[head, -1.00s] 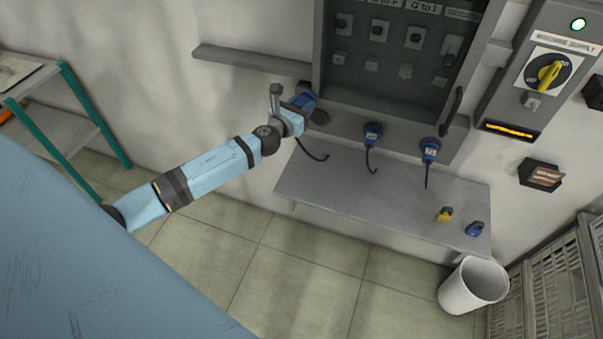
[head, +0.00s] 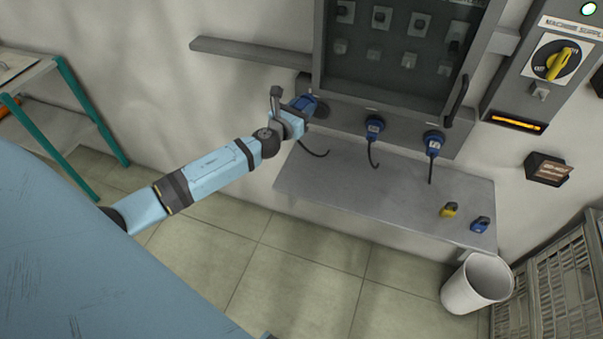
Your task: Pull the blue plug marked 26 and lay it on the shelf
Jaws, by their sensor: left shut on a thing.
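My left gripper (head: 292,119) is shut on a blue plug (head: 304,103) at the left end of the panel's socket row. A dark cable hangs from this plug. Its number is not legible, and I cannot tell whether it is still seated in its socket. Two more blue plugs, a middle one (head: 374,127) and a right one (head: 433,142), sit in the row with cables hanging down. The grey shelf (head: 350,195) is below the sockets. My right gripper is not in view.
A yellow padlock (head: 449,210) and a blue padlock (head: 480,225) lie at the shelf's right end; its left and middle are clear. A narrow ledge (head: 250,55) is at upper left. A white bin (head: 474,287) and grey crates (head: 560,285) stand at lower right.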

